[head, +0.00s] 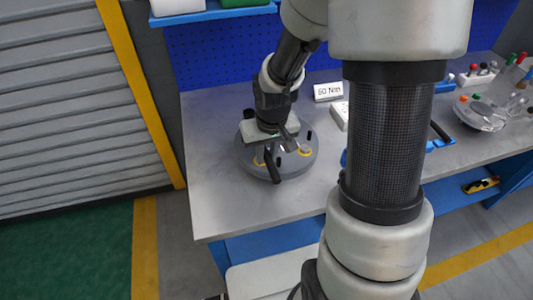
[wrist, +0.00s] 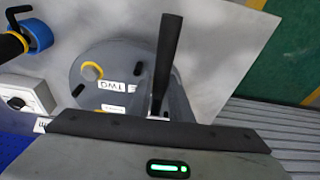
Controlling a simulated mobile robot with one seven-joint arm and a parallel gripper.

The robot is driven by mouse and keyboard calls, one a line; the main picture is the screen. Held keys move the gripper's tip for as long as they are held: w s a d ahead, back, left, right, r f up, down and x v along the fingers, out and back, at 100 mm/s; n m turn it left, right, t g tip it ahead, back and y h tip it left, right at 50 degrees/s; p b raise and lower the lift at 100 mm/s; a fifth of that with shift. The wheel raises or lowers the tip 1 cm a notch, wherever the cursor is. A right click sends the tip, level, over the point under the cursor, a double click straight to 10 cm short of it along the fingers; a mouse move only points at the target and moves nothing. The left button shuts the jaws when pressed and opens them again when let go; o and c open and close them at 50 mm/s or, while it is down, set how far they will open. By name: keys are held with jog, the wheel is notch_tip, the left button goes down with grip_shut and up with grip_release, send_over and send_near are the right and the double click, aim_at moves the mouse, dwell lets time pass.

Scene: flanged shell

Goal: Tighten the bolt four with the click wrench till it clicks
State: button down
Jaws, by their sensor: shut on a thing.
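The flanged shell (head: 303,167) is a round grey disc on the bench, with yellow rings and dark upright pegs on top. It also shows in the wrist view (wrist: 88,52), with white labels, one reading "TWO", and a yellow-ringed bolt (wrist: 91,71). My gripper (head: 279,134) is low over the disc and shut on the click wrench (head: 272,168). The wrench's black handle (wrist: 168,48) stands out past my gripper in the wrist view. The wrench's working end and the bolt under it are hidden, so I cannot tell whether it is seated on bolt four.
A "50 Nm" sign (head: 328,91) stands behind the disc, with a white box (wrist: 27,95) close by. A clear dish (head: 480,114) and a rack of coloured-top tools (head: 477,76) are at the right. The bench's front left (head: 215,205) is clear.

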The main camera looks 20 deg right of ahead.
jog(key=shift+f+b, duration=0.5)
jog(key=shift+f, duration=0.1)
jog(key=shift+a, duration=0.1)
jog(key=shift+w+a+f+m+b, duration=0.15)
jog(key=shift+a+m+b, duration=0.15)
jog(key=shift+a+b, duration=0.25)
jog(key=w+a+m+h+b, duration=0.1)
jog(key=a+m+b, duration=0.3)
jog(key=a, duration=0.3)
jog(key=shift+w+a+m, duration=0.15)
jog(key=shift+w+m, duration=0.05)
jog(key=shift+m, duration=0.4)
dwell(0.4)
jog(key=shift+s+d+n, duration=0.3)
jog(key=shift+d+n, duration=0.3)
jog(key=shift+d, duration=0.2)
